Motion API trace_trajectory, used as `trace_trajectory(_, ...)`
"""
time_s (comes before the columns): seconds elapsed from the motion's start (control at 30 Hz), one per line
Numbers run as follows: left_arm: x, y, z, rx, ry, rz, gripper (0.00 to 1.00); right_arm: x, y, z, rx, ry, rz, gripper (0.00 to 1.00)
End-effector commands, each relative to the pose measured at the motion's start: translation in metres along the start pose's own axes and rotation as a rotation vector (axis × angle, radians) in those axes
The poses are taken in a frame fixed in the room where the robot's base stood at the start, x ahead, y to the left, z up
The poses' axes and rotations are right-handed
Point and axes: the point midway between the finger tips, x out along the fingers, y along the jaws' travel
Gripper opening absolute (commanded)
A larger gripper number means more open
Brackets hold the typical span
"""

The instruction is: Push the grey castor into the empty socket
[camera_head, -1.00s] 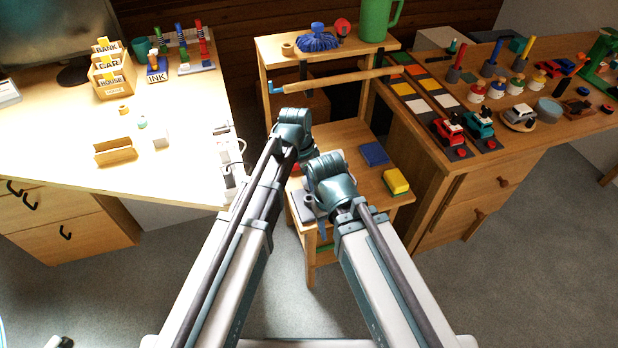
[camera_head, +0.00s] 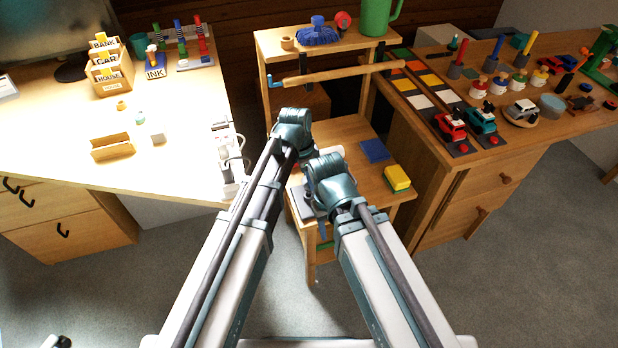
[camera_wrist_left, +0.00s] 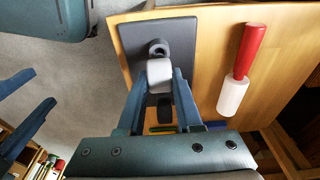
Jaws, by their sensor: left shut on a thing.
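In the left wrist view, my left gripper (camera_wrist_left: 159,82) is shut on a light grey block-like piece, which looks like the grey castor (camera_wrist_left: 160,73). The castor is over a dark grey plate (camera_wrist_left: 182,40), right beside a dark ring, which looks like the socket (camera_wrist_left: 157,48). I cannot tell whether the castor touches or enters the ring. A black piece (camera_wrist_left: 165,107) shows below the castor, between the fingers. My right gripper (camera_wrist_left: 22,108) shows at the left edge with its two fingers apart, empty. In the head view the arms largely hide the grippers and the plate (camera_head: 308,203).
The plate lies on a wooden shelf board (camera_wrist_left: 215,25). A roller with a red handle (camera_wrist_left: 248,50) lies to its right. In the head view, a yellow sponge (camera_head: 396,178) and a blue pad (camera_head: 376,151) lie on the board. A wooden rod (camera_head: 345,75) crosses above.

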Motion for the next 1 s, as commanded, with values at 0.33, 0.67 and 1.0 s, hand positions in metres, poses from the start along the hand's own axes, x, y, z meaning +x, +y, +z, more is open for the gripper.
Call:
trace_trajectory(0.33, 0.001, 0.000, 0.000, 0.000, 0.000, 0.000, 0.00, 0.001, 0.000, 0.000, 0.000, 0.000, 0.000, 0.50)
trace_trajectory(0.67, 0.009, 0.000, 0.001, 0.000, 0.000, 0.000, 0.00, 0.009, -0.001, -0.001, 0.000, 0.000, 0.000, 0.50)
trace_trajectory(1.0, 0.017, 0.000, 0.003, 0.000, 0.000, 0.000, 0.00, 0.017, -0.002, -0.001, 0.000, 0.000, 0.000, 0.50)
